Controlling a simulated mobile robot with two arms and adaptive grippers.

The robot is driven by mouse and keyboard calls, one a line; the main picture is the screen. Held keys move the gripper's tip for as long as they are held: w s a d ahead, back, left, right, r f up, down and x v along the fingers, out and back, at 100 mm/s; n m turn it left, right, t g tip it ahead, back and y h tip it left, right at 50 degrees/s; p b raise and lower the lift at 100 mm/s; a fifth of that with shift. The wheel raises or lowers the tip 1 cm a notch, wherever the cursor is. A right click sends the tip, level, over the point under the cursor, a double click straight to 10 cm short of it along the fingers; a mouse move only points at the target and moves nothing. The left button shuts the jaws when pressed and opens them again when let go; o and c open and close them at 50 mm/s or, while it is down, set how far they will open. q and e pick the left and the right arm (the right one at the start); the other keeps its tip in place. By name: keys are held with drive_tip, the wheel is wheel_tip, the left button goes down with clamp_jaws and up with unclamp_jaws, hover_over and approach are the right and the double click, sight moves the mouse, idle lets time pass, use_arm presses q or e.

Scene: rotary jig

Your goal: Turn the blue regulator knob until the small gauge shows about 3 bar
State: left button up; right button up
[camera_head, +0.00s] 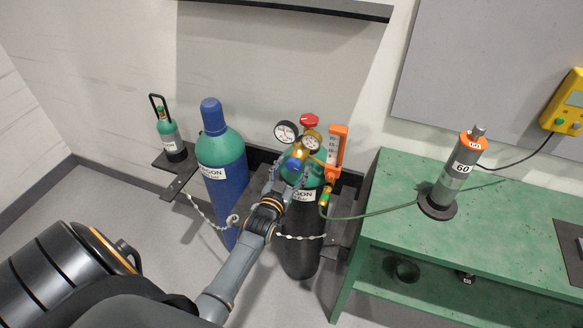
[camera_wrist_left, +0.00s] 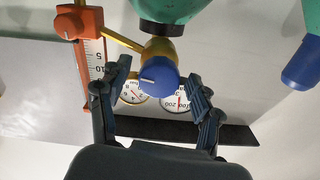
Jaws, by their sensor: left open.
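The blue regulator knob (camera_head: 292,163) sits on the brass regulator at the top of the black and green gas cylinder (camera_head: 300,243). In the left wrist view the knob (camera_wrist_left: 159,78) has a pale line on its face. My left gripper (camera_wrist_left: 159,74) is open, with one finger on each side of the knob; I cannot tell whether they touch it. In the head view my left gripper (camera_head: 288,178) is at the knob. The small gauge (camera_head: 311,143) also shows behind the knob in the left wrist view (camera_wrist_left: 133,94), partly hidden; its reading is unclear. My right gripper is out of view.
A larger gauge (camera_head: 286,132), a red handwheel (camera_head: 309,120) and an orange flowmeter (camera_head: 337,148) surround the regulator. A blue and green cylinder (camera_head: 222,165) stands to the left. A hose runs to a green bench (camera_head: 400,215) on the right.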

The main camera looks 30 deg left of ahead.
use_arm(q)
drive_tip(key=c, duration=1.1)
drive_tip(key=shift+m, duration=0.6)
drive_tip(key=shift+c, duration=0.2)
drive_tip(key=o, duration=1.1)
drive_tip(key=shift+o, duration=0.2)
drive_tip(key=v, duration=1.2)
